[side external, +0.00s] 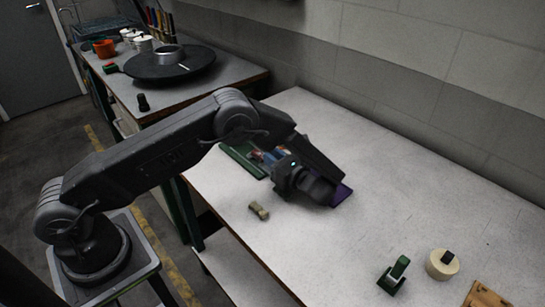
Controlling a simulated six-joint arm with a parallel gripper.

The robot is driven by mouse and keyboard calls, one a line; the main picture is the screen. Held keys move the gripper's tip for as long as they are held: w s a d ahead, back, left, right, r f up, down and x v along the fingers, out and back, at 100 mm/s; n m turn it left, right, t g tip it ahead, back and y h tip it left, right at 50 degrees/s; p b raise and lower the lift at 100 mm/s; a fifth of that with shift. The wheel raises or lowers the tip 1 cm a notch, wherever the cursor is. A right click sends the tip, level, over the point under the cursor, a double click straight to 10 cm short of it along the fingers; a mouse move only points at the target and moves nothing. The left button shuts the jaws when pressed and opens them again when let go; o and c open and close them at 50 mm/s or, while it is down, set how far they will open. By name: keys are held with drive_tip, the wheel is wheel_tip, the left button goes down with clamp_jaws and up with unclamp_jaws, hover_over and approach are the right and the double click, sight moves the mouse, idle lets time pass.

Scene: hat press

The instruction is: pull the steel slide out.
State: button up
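The press's green base (245,160) shows on the white table (335,245), partly hidden behind my arm. Small blue and reddish parts (270,155) sit at its right, next to my gripper. I cannot make out the steel slide; my arm and wrist cover much of that spot. My gripper (284,174) is dark and small in the side external view, low over the table at the right of the green base. Its fingertips are not clear, so I cannot tell whether it is open, or whether it touches anything.
A purple piece (342,194) lies partly behind my wrist. A small tan object (259,210) lies near the table's front edge. The table's middle right is clear.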

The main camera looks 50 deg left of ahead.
drive_tip(key=o, duration=0.3)
drive_tip(key=d, duration=1.3)
drive_tip(key=shift+d, duration=0.4)
drive_tip(key=s+a+r+n+g+h, duration=0.1)
drive_tip(key=s+a+r+n+h, duration=0.35)
drive_tip(key=r, duration=0.45)
drive_tip(key=s+a+r+n+h, duration=0.3)
drive_tip(key=a+r+h, duration=0.15)
drive_tip(key=r, duration=0.35)
drive_tip(key=s+r+n+t+h, duration=0.1)
drive_tip(key=s+n+t+h, duration=0.1)
drive_tip(key=s, duration=0.4)
drive_tip(key=s+r+n+t+h, duration=0.2)
drive_tip(key=s+n+h, duration=0.2)
drive_tip(key=s+n, duration=0.1)
drive_tip(key=s+r+n+t+h, duration=0.2)
drive_tip(key=s+n+h, duration=0.1)
drive_tip(key=s, duration=0.5)
drive_tip(key=shift+s+d+n+t, duration=0.1)
drive_tip(key=shift+d+n+t, duration=0.1)
drive_tip(key=shift+n+t, duration=0.1)
